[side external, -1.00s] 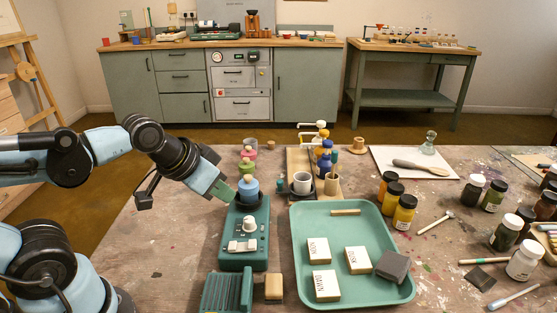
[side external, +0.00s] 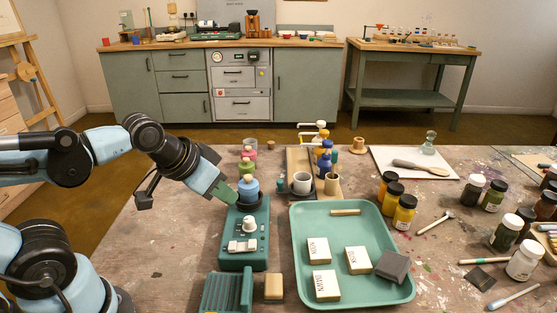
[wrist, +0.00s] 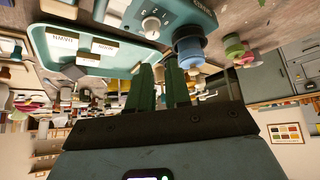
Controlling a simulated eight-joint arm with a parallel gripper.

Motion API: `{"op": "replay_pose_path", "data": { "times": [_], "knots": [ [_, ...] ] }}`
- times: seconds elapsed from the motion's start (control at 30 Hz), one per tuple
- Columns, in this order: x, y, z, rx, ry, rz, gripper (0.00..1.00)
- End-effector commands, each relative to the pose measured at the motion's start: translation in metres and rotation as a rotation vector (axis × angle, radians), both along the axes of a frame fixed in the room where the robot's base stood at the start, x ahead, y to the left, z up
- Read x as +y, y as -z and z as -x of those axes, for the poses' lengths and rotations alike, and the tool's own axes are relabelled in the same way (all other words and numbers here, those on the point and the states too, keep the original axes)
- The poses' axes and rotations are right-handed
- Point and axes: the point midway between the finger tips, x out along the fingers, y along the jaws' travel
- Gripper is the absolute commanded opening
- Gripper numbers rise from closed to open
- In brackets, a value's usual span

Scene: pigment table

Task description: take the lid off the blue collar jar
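The blue jar (side external: 247,190), with a blue top, stands upright on the dark round plate at the back of a green bench device (side external: 232,258). It also shows in the wrist view (wrist: 189,48), right of my fingers. My gripper (side external: 230,198) is close to the jar's left side in the side view, pointing down and right. In the wrist view my two green fingers (wrist: 160,66) stand a little apart with nothing between them. I cannot tell from the side view whether a finger touches the jar.
Pink (side external: 249,153) and green (side external: 246,166) topped jars stand behind the blue one. A cup (side external: 302,182) and blue-and-yellow bottles are to its right. A green tray (side external: 378,296) with labelled blocks lies at front right. Several dark jars stand farther right.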

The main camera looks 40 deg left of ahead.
Motion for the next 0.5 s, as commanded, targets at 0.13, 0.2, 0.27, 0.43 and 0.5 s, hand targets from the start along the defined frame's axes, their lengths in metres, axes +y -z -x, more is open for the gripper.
{"op": "replay_pose_path", "data": {
  "times": [0.13,0.2,0.27,0.43,0.5],
  "knots": [
    [0.0000,0.0000,0.0000,0.000,0.000,0.000,0.41],
    [0.0000,0.0000,0.0000,0.000,0.000,0.000,0.52],
    [0.0000,0.0000,0.0000,0.000,0.000,0.000,0.61],
    [0.0000,0.0000,0.0000,0.000,0.000,0.000,0.64],
    [0.0000,0.0000,0.0000,0.000,0.000,0.000,0.64]
  ]
}}
